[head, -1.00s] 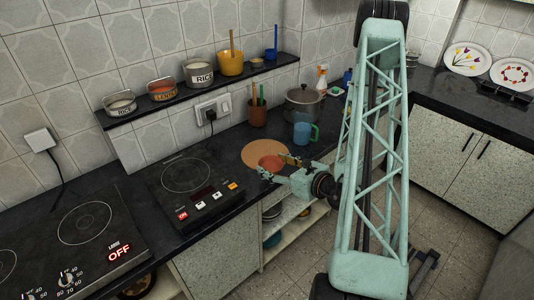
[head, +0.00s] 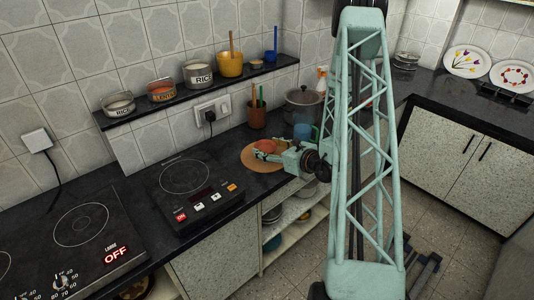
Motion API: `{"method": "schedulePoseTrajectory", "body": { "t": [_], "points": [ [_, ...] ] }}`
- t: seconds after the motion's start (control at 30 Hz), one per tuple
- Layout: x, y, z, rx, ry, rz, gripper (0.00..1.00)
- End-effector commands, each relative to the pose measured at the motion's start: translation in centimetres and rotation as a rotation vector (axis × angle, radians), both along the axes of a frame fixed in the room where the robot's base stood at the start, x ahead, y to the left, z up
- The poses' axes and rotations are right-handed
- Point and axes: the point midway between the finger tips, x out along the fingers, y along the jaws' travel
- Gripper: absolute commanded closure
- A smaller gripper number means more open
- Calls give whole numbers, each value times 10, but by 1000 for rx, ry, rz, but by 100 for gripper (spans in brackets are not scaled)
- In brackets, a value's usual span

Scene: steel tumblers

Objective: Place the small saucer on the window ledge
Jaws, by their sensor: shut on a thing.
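The small saucer (head: 265,145) is orange-red and shows over the round tan board (head: 251,165) on the dark counter. My gripper (head: 263,154) is shut on the saucer's near side, with the arm coming in from the right. The fingers hide part of the saucer, and I cannot tell whether it still touches the board. A dark ledge (head: 182,99) runs along the tiled wall above the counter; no window shows beside it.
A brown utensil holder (head: 257,115), a steel pot (head: 304,104) and a blue mug (head: 303,132) stand behind the board. An induction hob (head: 188,186) lies left.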

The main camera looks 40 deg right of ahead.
Motion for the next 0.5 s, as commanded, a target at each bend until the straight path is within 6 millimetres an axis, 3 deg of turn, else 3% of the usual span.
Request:
{"method": "schedulePoseTrajectory", "body": {
  "t": [0.17, 0.5],
  "points": [
    [10, -7, 0, 0, -1, -1, 56],
    [11, -7, -1, 1, -1, -1, 56]
  ]
}}
